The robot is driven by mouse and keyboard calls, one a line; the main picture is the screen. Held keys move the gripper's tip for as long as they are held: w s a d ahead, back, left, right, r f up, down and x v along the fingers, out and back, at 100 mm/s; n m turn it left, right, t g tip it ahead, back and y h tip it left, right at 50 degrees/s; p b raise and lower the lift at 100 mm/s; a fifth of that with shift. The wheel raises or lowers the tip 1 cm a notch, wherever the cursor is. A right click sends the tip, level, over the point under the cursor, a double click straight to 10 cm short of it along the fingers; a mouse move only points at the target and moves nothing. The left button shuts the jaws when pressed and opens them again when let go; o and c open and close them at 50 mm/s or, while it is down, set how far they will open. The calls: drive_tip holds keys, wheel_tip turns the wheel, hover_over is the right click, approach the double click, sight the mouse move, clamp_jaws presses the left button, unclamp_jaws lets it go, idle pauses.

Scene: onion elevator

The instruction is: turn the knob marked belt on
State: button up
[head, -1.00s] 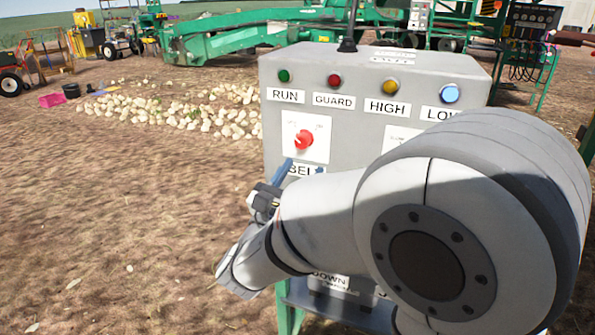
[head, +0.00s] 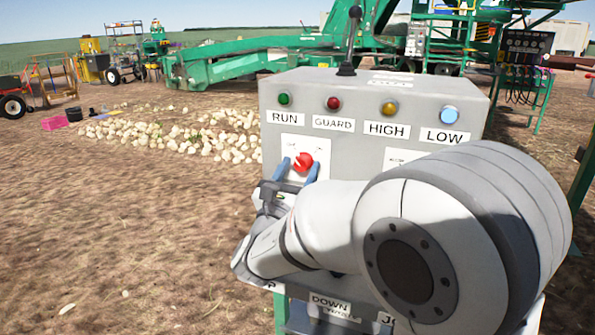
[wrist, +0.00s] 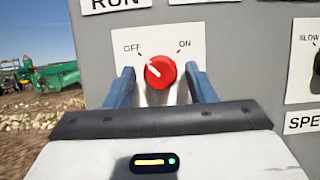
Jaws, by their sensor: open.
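The red belt knob (head: 302,162) is on a white plate on the grey control box's front. In the wrist view the knob (wrist: 160,72) has OFF printed at its upper left and ON at its upper right; its white mark points to the upper left, toward OFF. My gripper (head: 298,170) is open, its two blue fingers on either side of the knob. In the wrist view my gripper (wrist: 161,88) shows a gap between each finger and the knob. The BELT label below is hidden by my gripper.
The grey control box (head: 345,90) carries RUN, GUARD, HIGH and LOW lamps; the LOW lamp (head: 450,115) looks bright blue. A lever (head: 348,50) stands on top. A speed dial plate (wrist: 304,60) is at the right. Pale onions (head: 180,135) lie on the ground behind.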

drive_tip(key=shift+c, duration=0.5)
drive_tip(key=c, duration=0.9)
